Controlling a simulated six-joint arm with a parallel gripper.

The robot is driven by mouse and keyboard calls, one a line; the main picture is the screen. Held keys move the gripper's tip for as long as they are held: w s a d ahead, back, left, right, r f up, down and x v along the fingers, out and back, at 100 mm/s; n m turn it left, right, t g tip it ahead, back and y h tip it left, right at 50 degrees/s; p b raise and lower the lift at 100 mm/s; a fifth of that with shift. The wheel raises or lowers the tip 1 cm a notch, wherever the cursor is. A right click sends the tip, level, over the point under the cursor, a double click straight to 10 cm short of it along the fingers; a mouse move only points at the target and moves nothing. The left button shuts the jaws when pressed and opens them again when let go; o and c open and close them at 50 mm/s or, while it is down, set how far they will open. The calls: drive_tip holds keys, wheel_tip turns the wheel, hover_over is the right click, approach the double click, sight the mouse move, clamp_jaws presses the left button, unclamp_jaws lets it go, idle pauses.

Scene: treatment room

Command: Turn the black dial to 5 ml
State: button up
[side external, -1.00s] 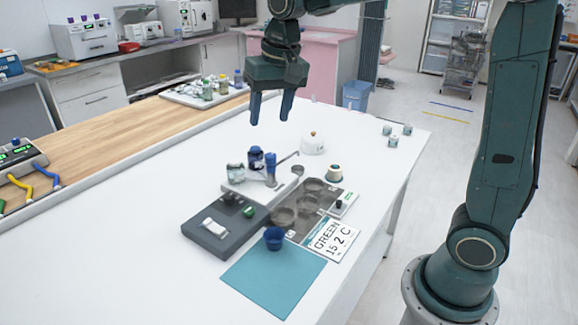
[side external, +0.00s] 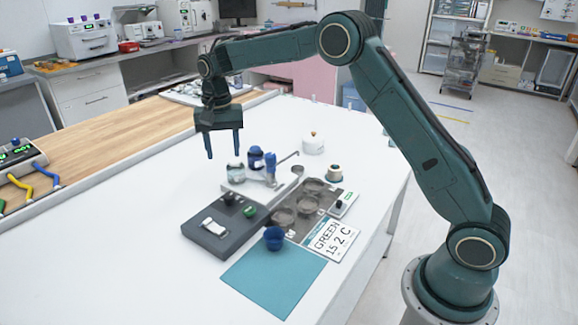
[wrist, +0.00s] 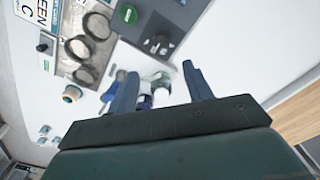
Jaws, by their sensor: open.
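Two black dials show. One black dial (side external: 228,198) is on a dark grey box (side external: 202,239) with a green knob (side external: 249,212) and a white switch (side external: 213,225). The other black dial (side external: 339,204) is on a small white unit at the right edge of the grey tray. I cannot read any ml marking. My gripper (side external: 224,156) is open and empty, fingers down, above the table behind the grey box. In the wrist view, the box's black dial (wrist: 160,39) shows beyond the fingertips, and the small unit's dial (wrist: 42,47) is at the upper left.
Jars (side external: 236,171) and a blue-topped dispenser (side external: 271,168) stand close to the fingers. A grey tray (side external: 318,216) with round dishes, a GREEN 15 2 C card (side external: 328,240), a blue cup (side external: 274,238) and a teal mat (side external: 262,285) lie nearer. The table's left front is clear.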

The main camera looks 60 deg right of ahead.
sight(229, 196)
drive_tip(key=shift+w+f, duration=0.1)
drive_tip(key=shift+f, duration=0.15)
wheel_tip(229, 196, down, 14)
drive_tip(key=shift+r, duration=0.2)
idle(0.6)
drive_tip(key=c, duration=1)
drive_tip(key=shift+o, duration=0.2)
